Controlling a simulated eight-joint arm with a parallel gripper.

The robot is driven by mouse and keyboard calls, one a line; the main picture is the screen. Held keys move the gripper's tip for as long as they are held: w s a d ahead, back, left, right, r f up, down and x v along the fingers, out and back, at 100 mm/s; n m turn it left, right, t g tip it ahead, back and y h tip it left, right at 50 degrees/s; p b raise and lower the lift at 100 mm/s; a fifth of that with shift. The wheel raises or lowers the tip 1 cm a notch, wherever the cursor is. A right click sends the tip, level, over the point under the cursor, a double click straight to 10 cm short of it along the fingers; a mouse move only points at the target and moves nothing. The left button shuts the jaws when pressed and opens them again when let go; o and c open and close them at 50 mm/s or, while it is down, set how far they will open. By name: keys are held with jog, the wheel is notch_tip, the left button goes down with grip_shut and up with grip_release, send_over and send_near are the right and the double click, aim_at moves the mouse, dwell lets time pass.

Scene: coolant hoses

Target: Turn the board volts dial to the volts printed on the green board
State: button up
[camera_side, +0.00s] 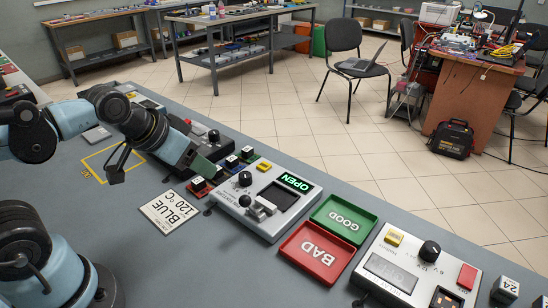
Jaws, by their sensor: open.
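A black dial (430,250) stands on the grey panel (402,272) at the lower right, with small print around it that seems to include a V. Another black dial (245,179) is on the middle grey device (283,217); I cannot tell from the labels which one is the board volts dial. A dark green piece (203,165), possibly the green board, lies at my gripper's end; its print cannot be read. My gripper (188,162) is open at the left, well away from the lower-right dial. Its fingers are partly hidden, and I cannot tell whether they touch the green piece.
A green GOOD tray (343,220) and a red BAD tray (315,252) lie between the two devices. A white card (170,213) reads BLUE 120 °C. Several small coloured blocks with caps stand behind it. The middle device's display (295,183) reads OPEN.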

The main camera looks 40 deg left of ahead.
jog(key=w+r+n+g, duration=0.3)
jog(key=w+n, duration=0.2)
jog(key=n+g, duration=0.4)
jog(key=n, duration=0.2)
send_near(244, 174)
notch_tip(244, 174, down, 9)
jog(key=shift+f, duration=0.1)
dwell(0.3)
jog(key=c, duration=1)
jog(key=shift+c, duration=0.2)
